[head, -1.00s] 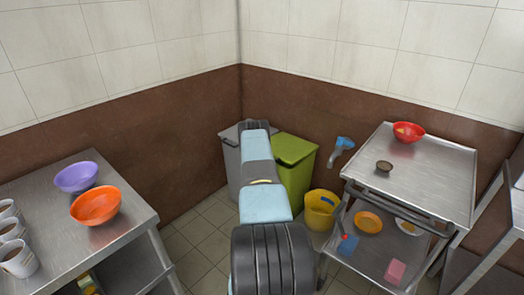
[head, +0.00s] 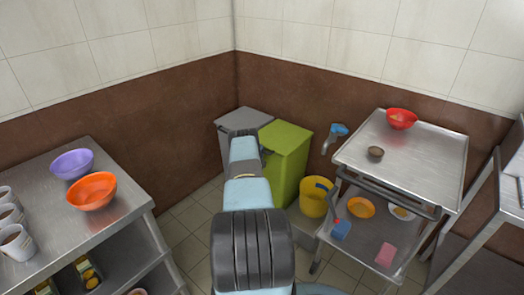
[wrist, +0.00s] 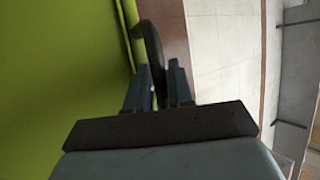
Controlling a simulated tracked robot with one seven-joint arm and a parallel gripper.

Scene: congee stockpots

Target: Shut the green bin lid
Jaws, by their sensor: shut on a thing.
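The green bin (head: 288,168) stands by the back wall, next to the grey bin. Its green lid (head: 286,137) looks level on top in the head view; I cannot tell whether a small gap remains under it. In the wrist view a large green surface of the bin (wrist: 55,70) fills the left side, with a ridge along its right edge. My gripper (wrist: 158,78) is shut on a dark curved handle (wrist: 150,42) beside that green edge. In the head view my arm hides the gripper and part of the bin's left side.
A grey bin (head: 240,120) stands close on the left. A yellow bucket (head: 314,197) and a steel trolley (head: 435,155) are on the right. A steel table (head: 115,205) with bowls and cups is on the left. Some floor is clear between.

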